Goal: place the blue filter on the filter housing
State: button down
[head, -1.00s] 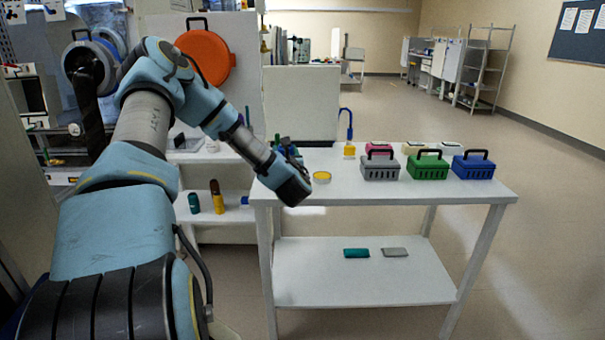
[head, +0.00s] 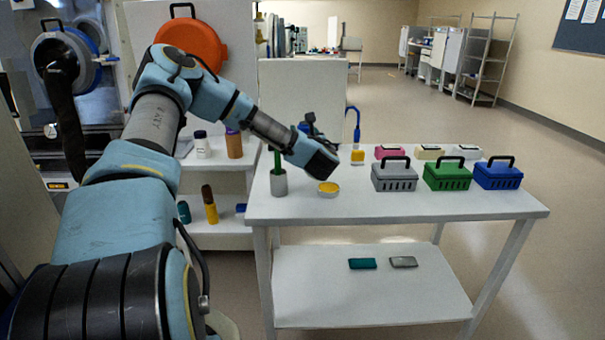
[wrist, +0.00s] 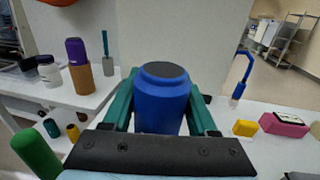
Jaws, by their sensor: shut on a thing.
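My gripper (wrist: 160,105) is shut on the blue filter (wrist: 160,98), a blue cylinder with a dark flat top, held upright between teal fingers in the wrist view. In the head view my gripper (head: 308,128) is above the white table, near its back edge, with the blue filter (head: 304,127) small and partly hidden by my wrist. No part is clearly recognisable as the filter housing. A brown cylinder with a purple top (head: 234,143) stands on the back shelf; it also shows in the wrist view (wrist: 79,70), left of the blue filter and apart from it.
The white table (head: 400,212) carries a grey cup with a green rod (head: 279,183), a yellow dish (head: 328,189), a blue hooked tool (head: 357,130), and grey (head: 394,178), green (head: 447,177) and blue (head: 498,176) boxes. A white bottle (head: 202,146) stands beside the brown cylinder.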

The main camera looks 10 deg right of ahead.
notch_tip(320, 180, down, 9)
jog(key=p, duration=0.3)
jog(key=shift+r, duration=0.1)
jog(key=shift+f, duration=0.35)
jog(key=shift+f, duration=0.1)
jog(key=shift+f, duration=0.1)
jog(key=shift+c, duration=0.9)
grip_release()
jog(key=shift+s, duration=0.1)
